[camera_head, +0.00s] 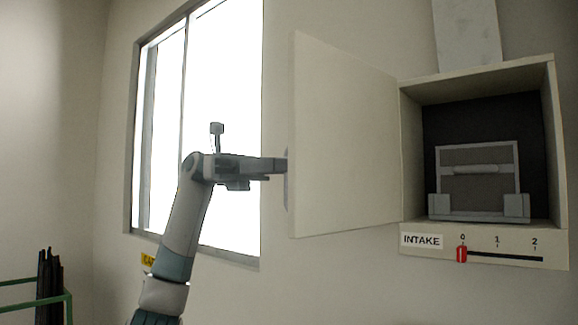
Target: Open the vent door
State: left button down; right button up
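The vent door (345,140) is a pale panel hinged at the left side of the intake box (550,150). It stands swung wide open to the left, and the box interior shows. My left gripper (280,166) is at the door's free left edge, next to a grey handle piece (286,190) on its far side. The door edge hides part of the fingertips and handle, so I cannot tell whether the fingers are closed on it. My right gripper is not in view.
Inside the box is a grey framed panel (478,152) with a bar handle. Below it are an INTAKE label (422,241) and a 0–2 scale with a red slider (462,254) at 0. A window (235,110) is behind my arm. Dark rods (48,285) stand at lower left.

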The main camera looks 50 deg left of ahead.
pick_arm(q)
jog(key=shift+a, duration=0.1)
jog(key=c, duration=1.7)
grip_release()
jog(key=shift+p+v, duration=1.3)
jog(key=shift+v, duration=7.25)
